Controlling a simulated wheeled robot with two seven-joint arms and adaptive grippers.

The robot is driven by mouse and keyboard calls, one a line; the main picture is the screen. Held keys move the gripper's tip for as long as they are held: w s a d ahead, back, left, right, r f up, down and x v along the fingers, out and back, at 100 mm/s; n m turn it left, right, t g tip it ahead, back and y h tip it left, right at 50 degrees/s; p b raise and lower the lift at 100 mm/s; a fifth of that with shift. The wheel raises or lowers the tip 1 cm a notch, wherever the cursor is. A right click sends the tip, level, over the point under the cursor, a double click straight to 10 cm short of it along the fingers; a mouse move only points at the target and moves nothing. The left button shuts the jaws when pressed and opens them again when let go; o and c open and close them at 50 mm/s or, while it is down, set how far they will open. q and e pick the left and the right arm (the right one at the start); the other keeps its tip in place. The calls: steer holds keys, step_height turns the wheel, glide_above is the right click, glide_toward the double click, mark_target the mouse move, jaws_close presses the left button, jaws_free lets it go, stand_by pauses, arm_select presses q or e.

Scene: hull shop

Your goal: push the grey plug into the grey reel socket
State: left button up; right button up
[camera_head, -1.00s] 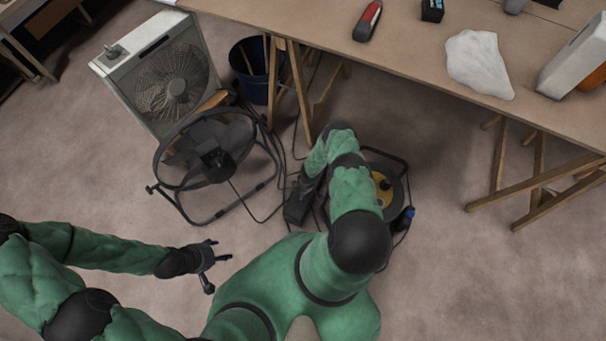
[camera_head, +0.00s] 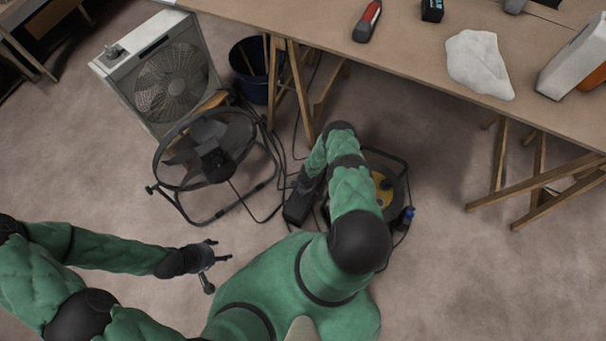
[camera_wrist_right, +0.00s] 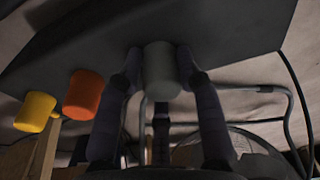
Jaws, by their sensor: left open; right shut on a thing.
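The grey plug (camera_wrist_right: 162,70) is a short pale grey cylinder in the right wrist view. My right gripper (camera_wrist_right: 160,80) is shut on it, with a dark finger on each side. The plug's far end meets the face of a dark block (camera_wrist_right: 215,40); I cannot tell how deep it sits, and no socket opening shows. In the head view a dark box (camera_head: 297,210) lies on the floor by my right gripper (camera_head: 307,187), whose fingers are mostly hidden there. My left gripper (camera_head: 212,262) is open and empty above bare floor.
An orange plug (camera_wrist_right: 83,95) and a yellow plug (camera_wrist_right: 36,111) stand at the dark block. A yellow and black cable reel (camera_head: 392,190) is partly behind my right arm. A black fan (camera_head: 205,150), loose cables and a workbench (camera_head: 400,65) are close by.

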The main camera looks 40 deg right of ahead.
steer(key=shift+r, duration=0.1)
steer(key=shift+r+p, duration=0.9)
steer(key=shift+r, duration=0.05)
steer(key=s+a+r+p, duration=0.2)
steer(key=s+r+p, duration=0.3)
steer(key=p, duration=0.5)
steer(key=s+a+r+p, duration=0.2)
steer(key=s+r+p, duration=0.3)
steer(key=s+p, duration=0.3)
steer(key=p, duration=0.3)
steer(key=shift+a+r, duration=0.35)
steer(key=shift+r, duration=0.05)
steer(key=shift+s+d, duration=0.1)
